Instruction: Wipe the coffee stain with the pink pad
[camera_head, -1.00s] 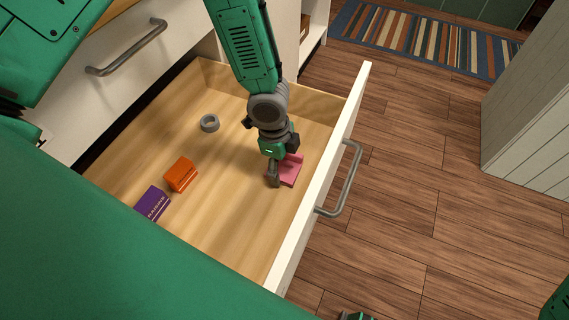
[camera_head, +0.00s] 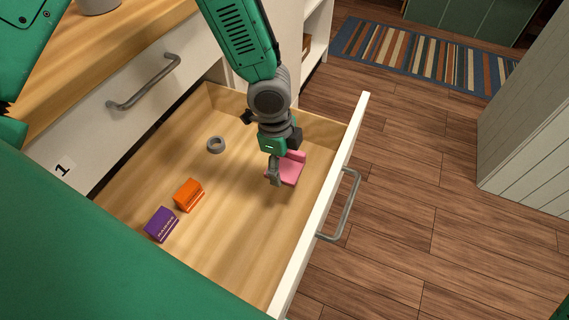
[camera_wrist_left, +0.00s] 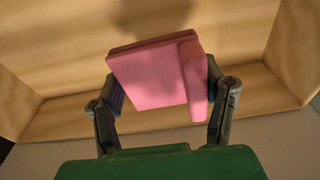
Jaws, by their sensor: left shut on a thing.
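The pink pad (camera_head: 293,168) is in the open drawer (camera_head: 235,205), near its front panel. It is a flat square with a raised ridge along one edge. My left gripper (camera_head: 273,172) reaches down into the drawer and is shut on the pad. In the left wrist view the pad (camera_wrist_left: 150,76) sits between the two fingers (camera_wrist_left: 163,98), with the ridge at the right finger. I cannot tell whether the pad touches the drawer floor. No coffee stain shows in these frames. My right gripper is not in view.
A grey ring (camera_head: 216,144), an orange box (camera_head: 188,195) and a purple box (camera_head: 161,224) lie in the drawer, left of the gripper. The drawer's front panel and handle (camera_head: 341,205) stand to the right. A wooden countertop (camera_head: 100,50) with a pale container (camera_head: 98,5) is at upper left.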

